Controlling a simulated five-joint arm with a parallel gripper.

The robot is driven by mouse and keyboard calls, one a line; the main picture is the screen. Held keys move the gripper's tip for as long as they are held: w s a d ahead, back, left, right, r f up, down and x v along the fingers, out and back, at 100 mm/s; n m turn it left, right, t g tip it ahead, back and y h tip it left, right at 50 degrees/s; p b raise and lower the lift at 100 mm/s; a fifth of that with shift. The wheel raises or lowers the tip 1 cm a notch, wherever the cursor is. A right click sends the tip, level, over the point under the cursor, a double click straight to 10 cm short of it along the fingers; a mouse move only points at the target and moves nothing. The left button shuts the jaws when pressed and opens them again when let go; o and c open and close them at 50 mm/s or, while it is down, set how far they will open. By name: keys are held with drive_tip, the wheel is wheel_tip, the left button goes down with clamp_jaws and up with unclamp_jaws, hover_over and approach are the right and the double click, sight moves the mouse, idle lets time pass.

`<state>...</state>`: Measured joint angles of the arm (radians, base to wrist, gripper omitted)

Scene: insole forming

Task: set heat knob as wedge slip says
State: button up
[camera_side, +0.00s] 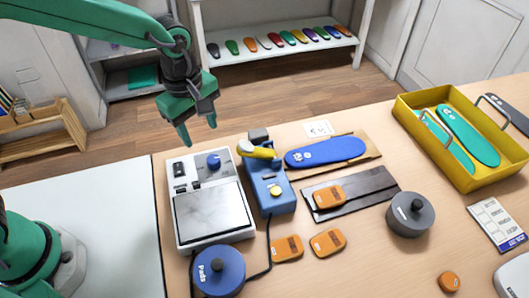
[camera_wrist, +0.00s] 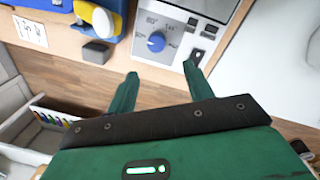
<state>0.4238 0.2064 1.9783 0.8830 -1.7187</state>
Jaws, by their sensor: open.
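The heat knob is a blue dial (camera_side: 213,161) on the top panel of a white heater with a dark plate (camera_side: 208,214). In the wrist view the knob (camera_wrist: 156,42) sits beside printed marks; its exact setting is too small to read surely. My gripper (camera_side: 198,134) is open and empty, above and behind the knob. In the wrist view its fingertips (camera_wrist: 160,70) are apart, with the knob just beyond the gap between them. A small white slip (camera_side: 319,128) with markings lies behind the blue insole; it also shows in the wrist view (camera_wrist: 30,31), its writing unreadable.
A blue device with a yellow lever (camera_side: 258,151) stands right of the heater. A blue insole (camera_side: 325,152), orange pads (camera_side: 287,248), grey round weight (camera_side: 410,214), blue "Pads" tub (camera_side: 218,270) and yellow tray (camera_side: 469,180) occupy the table. A printed card (camera_side: 497,222) lies right.

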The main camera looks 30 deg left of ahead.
sight(212, 159)
drive_tip(key=shift+w+d+f+n, duration=0.15)
drive_tip(key=shift+d+f+n, duration=0.35)
drive_tip(key=shift+d+f, duration=0.2)
drive_tip(key=shift+w+f, duration=0.2)
drive_tip(key=shift+f, duration=3.65)
drive_tip(key=c, duration=1)
